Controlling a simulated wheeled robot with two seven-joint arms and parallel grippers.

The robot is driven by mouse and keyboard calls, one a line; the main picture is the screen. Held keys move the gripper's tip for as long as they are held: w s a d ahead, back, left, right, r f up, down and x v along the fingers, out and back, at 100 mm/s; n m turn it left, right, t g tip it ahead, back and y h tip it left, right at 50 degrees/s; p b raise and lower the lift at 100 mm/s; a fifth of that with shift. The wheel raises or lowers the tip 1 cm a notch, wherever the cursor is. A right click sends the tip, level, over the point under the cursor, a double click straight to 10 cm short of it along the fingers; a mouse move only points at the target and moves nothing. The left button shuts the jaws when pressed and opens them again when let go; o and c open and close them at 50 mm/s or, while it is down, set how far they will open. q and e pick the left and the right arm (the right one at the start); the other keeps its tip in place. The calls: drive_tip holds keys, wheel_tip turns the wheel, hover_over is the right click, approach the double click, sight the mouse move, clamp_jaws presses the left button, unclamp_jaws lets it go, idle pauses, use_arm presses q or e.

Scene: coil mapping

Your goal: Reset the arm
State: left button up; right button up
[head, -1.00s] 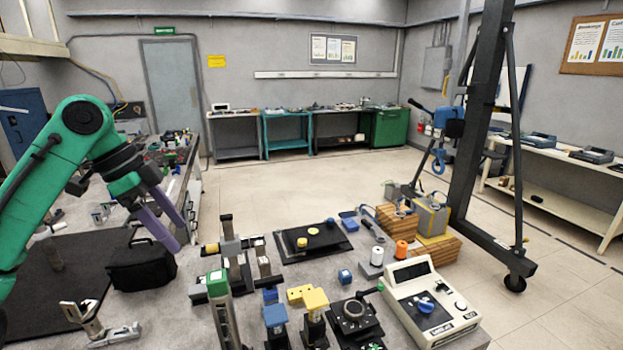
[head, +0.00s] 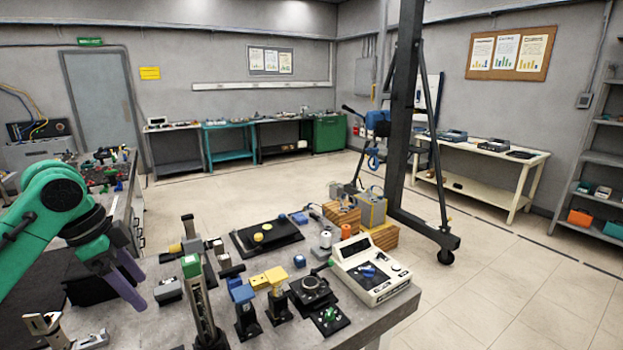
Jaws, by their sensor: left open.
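My left arm, green with dark joints, comes in from the left in the head view. My left gripper (head: 128,279) has purple fingers that point down to the right. It is open, with nothing visible between the fingers, above the left part of the grey workbench (head: 352,332). A black bag-like item (head: 88,288) lies behind it, partly covered by the arm. My right arm and gripper are not in the view.
A post with a green top (head: 197,297) stands right of the gripper. A white meter box (head: 371,269), a black plate with yellow parts (head: 266,236) and several small blocks crowd the bench. A dark hoist frame (head: 403,130) rises behind. Open floor lies to the right.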

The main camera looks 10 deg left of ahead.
use_arm(q)
drive_tip(key=s+d+f+n, duration=0.1)
drive_tip(key=s+d+f, duration=0.1)
drive_tip(key=d+f, duration=0.75)
drive_tip(key=s+d+f+n, duration=0.2)
drive_tip(key=d+f, duration=0.3)
drive_tip(key=f, duration=1)
drive_tip(key=s+a+f+n+t+y, duration=0.15)
drive_tip(key=s+f+n, duration=0.3)
drive_tip(key=s, duration=0.55)
wheel_tip(320, 180, down, 23)
drive_tip(key=s+g+b, duration=0.1)
drive_tip(key=s+b, duration=0.1)
drive_tip(key=s, duration=0.1)
drive_tip(key=s+a+f+g+b, duration=0.1)
drive_tip(key=s+a+f, duration=0.2)
drive_tip(key=s+f, duration=1.4)
drive_tip(key=shift+a+f+y+b, duration=0.2)
drive_tip(key=shift+y+b, duration=0.1)
drive_tip(key=shift+y, duration=0.15)
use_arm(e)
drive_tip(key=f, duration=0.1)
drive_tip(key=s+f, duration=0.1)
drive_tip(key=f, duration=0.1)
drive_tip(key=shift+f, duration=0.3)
